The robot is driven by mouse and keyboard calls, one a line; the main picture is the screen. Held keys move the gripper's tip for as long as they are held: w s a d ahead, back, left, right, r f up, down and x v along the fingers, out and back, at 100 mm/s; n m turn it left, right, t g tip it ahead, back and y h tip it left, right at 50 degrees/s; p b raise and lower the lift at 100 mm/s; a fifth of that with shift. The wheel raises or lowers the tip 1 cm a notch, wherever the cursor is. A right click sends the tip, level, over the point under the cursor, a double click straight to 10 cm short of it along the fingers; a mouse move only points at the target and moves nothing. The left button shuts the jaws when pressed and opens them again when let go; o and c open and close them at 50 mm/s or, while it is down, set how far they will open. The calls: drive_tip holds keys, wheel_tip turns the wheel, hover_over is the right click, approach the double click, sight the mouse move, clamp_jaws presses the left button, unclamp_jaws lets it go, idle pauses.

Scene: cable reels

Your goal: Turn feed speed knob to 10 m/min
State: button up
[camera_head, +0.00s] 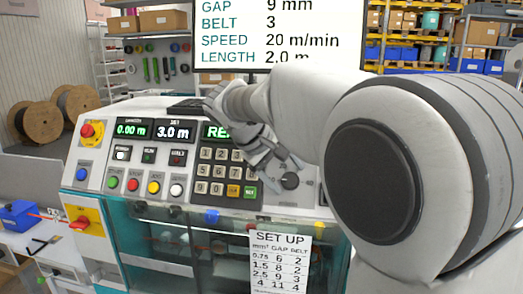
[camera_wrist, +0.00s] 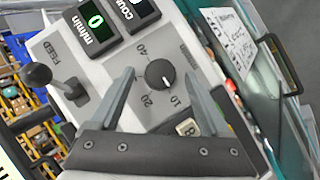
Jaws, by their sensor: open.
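The feed speed knob (camera_wrist: 160,74) is round and black on a grey panel with printed marks 10, 20 and 40. Its white pointer mark is turned roughly toward the 10; I cannot tell whether it is exact. It also shows in the head view (camera_head: 290,181), just beside my fingers. My gripper (camera_wrist: 157,73) is open, with one finger on each side of the knob in the wrist view. I see no contact, and the remaining height is unclear. The green m/min display (camera_wrist: 95,21) reads 0.
A black lever (camera_wrist: 38,76) marked FEED stands left of the knob in the wrist view. The keypad (camera_head: 226,172) is left of my gripper. A screen (camera_head: 277,35) reads speed 20 m/min. A set-up chart (camera_head: 279,262) hangs on the machine's front.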

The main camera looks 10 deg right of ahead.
drive_tip(key=v, duration=1.6)
drive_tip(key=s+d+f+m+y, duration=0.2)
drive_tip(key=s+d+f+y, duration=0.1)
drive_tip(key=s+f, duration=0.7)
drive_tip(key=s+d+f+m+t+y, duration=0.1)
drive_tip(key=s+d+f+m+y, duration=0.1)
drive_tip(key=s+d+f, duration=0.4)
drive_tip(key=s+f+y, duration=0.1)
drive_tip(key=s+f, duration=0.3)
drive_tip(key=s, duration=0.1)
drive_tip(key=shift+s+d+f+m+y+b, duration=0.25)
drive_tip(key=shift+s+f+m+y+b, duration=0.05)
drive_tip(key=shift+f, duration=0.1)
